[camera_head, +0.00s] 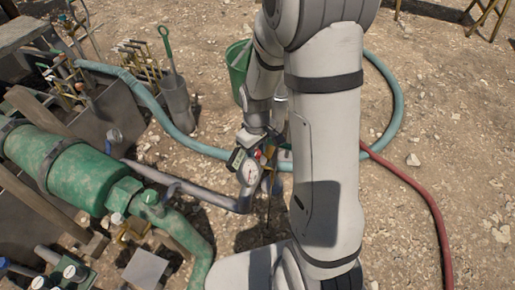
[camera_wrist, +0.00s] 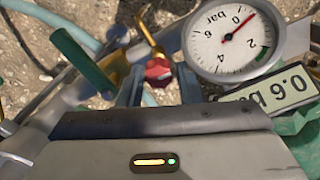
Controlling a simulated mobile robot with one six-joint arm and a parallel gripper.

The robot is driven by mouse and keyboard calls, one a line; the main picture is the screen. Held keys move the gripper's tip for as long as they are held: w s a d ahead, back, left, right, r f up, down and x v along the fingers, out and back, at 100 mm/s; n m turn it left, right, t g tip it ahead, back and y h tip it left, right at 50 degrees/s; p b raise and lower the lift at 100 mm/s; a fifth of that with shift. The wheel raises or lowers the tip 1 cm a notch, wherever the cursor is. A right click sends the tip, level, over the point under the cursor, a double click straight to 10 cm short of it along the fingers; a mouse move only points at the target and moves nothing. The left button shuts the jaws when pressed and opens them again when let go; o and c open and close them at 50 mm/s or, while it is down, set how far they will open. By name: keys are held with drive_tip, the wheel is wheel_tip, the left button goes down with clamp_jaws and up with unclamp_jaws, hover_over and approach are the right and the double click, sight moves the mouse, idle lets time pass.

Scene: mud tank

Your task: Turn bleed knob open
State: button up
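A small red knob (camera_wrist: 158,71) with a bent brass stem, which looks like the bleed knob, shows in the wrist view. My gripper (camera_wrist: 159,80) is open, with one grey-blue finger on each side of the knob. Gaps show between the knob and both fingers; I cannot tell how deep the knob sits between them. A round white gauge (camera_wrist: 236,38) with a red needle is right of the knob. A digital display (camera_wrist: 270,98) is below the gauge. In the head view the gauge (camera_head: 248,172) shows beside my wrist; my arm hides most of the knob area.
A green lever handle (camera_wrist: 84,60) stands close left of my left finger. Grey pipe (camera_head: 215,197) runs to the gauge. A green tank (camera_head: 65,170) and other pipework fill the left. A blue hose (camera_head: 390,85) and red hose (camera_head: 425,195) lie on open gravel at right.

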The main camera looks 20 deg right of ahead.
sight(257, 152)
drive_tip(key=o, duration=0.3)
drive_tip(key=shift+o, duration=0.2)
wheel_tip(257, 152, up, 8)
drive_tip(key=shift+w+f+p, duration=0.1)
drive_tip(key=shift+w+p, duration=0.05)
drive_tip(key=shift+p, duration=1.1)
